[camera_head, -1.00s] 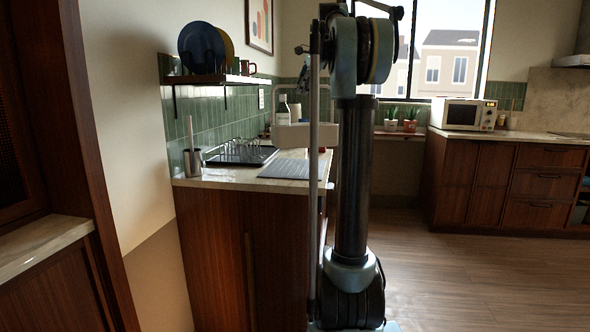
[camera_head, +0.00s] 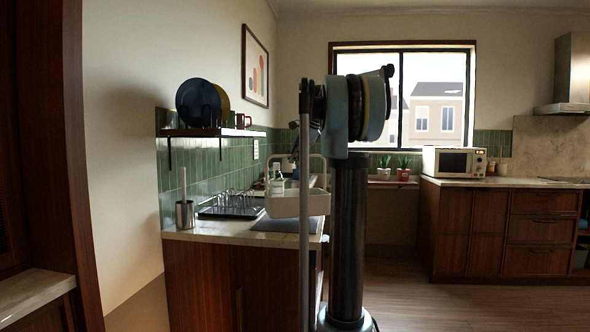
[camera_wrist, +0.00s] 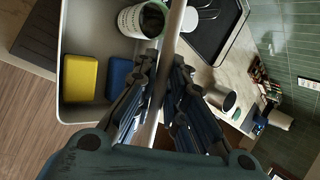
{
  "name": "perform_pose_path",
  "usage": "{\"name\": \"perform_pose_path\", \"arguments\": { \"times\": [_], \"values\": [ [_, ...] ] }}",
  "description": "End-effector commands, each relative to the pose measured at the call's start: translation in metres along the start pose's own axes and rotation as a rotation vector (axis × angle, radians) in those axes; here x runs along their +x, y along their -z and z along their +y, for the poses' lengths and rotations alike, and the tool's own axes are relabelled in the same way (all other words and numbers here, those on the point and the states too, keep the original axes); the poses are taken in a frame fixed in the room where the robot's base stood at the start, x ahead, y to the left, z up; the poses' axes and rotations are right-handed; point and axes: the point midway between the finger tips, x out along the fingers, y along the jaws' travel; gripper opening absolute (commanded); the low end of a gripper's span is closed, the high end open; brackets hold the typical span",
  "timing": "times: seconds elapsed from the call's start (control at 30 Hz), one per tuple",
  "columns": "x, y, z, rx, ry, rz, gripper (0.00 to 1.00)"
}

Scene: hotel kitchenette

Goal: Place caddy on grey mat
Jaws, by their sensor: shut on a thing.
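The caddy (camera_head: 297,204) is a pale open tray with a tall looped handle. It hangs level above the counter's right part. In the wrist view the caddy (camera_wrist: 108,44) holds a yellow sponge (camera_wrist: 80,78), a blue sponge (camera_wrist: 120,77) and a white round container (camera_wrist: 141,21). My gripper (camera_wrist: 163,75) is shut on the handle bar; in the head view it is mostly hidden behind my arm parts. The grey mat (camera_head: 283,225) lies flat on the counter below the caddy, partly hidden by it. I cannot tell the exact gap.
A black dish rack (camera_head: 230,207) stands left of the mat. A metal holder (camera_head: 185,213) with a brush is at the counter's left end. A wall shelf (camera_head: 212,132) with plates and mugs is above. A microwave (camera_head: 453,162) stands on the far right counter.

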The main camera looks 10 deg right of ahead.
Motion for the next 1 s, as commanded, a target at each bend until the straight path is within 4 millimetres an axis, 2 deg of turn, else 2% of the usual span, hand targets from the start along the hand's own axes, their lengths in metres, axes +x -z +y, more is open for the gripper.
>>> {"name": "perform_pose_path", "arguments": {
  "times": [0.23, 0.47, 0.5, 0.57, 0.6, 1.0],
  "values": [
    [0.024, 0.008, 0.014, 0.000, 0.001, 0.000, 0.00],
    [0.027, 0.008, 0.016, 0.000, 0.001, 0.000, 0.00],
    [0.027, 0.009, 0.016, 0.000, 0.000, 0.000, 0.16],
    [0.027, 0.009, 0.016, 0.000, 0.000, 0.000, 0.30],
    [0.027, 0.009, 0.016, 0.000, 0.000, 0.000, 0.32],
    [0.022, 0.009, 0.016, 0.000, 0.000, 0.000, 0.32]
  ]
}}
